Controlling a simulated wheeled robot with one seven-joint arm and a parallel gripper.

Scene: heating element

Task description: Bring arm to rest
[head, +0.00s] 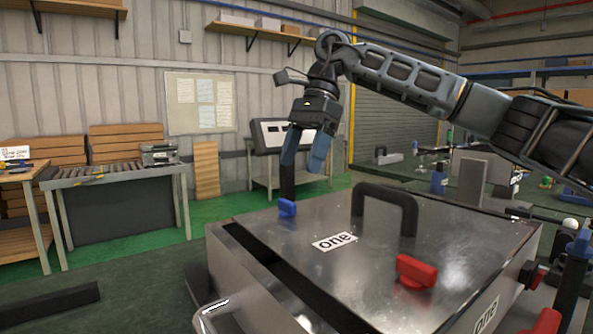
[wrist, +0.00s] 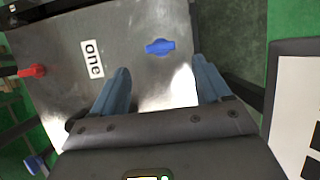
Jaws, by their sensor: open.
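My gripper (head: 305,152) hangs from my raised arm, its blue fingers pointing down above the far left part of a metal box lid (head: 300,262). It is open and empty. In the wrist view my gripper (wrist: 163,85) has its fingers spread wide with the lid (wrist: 128,45) beneath. A blue knob (head: 287,208) sits on the lid below the gripper, apart from it; it also shows in the wrist view (wrist: 160,47). A red knob (head: 416,272) is near the lid's front right, and in the wrist view it appears at the left (wrist: 33,71).
A black handle (head: 386,205) stands up from the lid beside a label reading "one" (head: 334,241). A dark gap runs along the lid's left side. A roller table (head: 113,172) stands at the back left. A blue clamp (head: 578,245) rises at the right.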

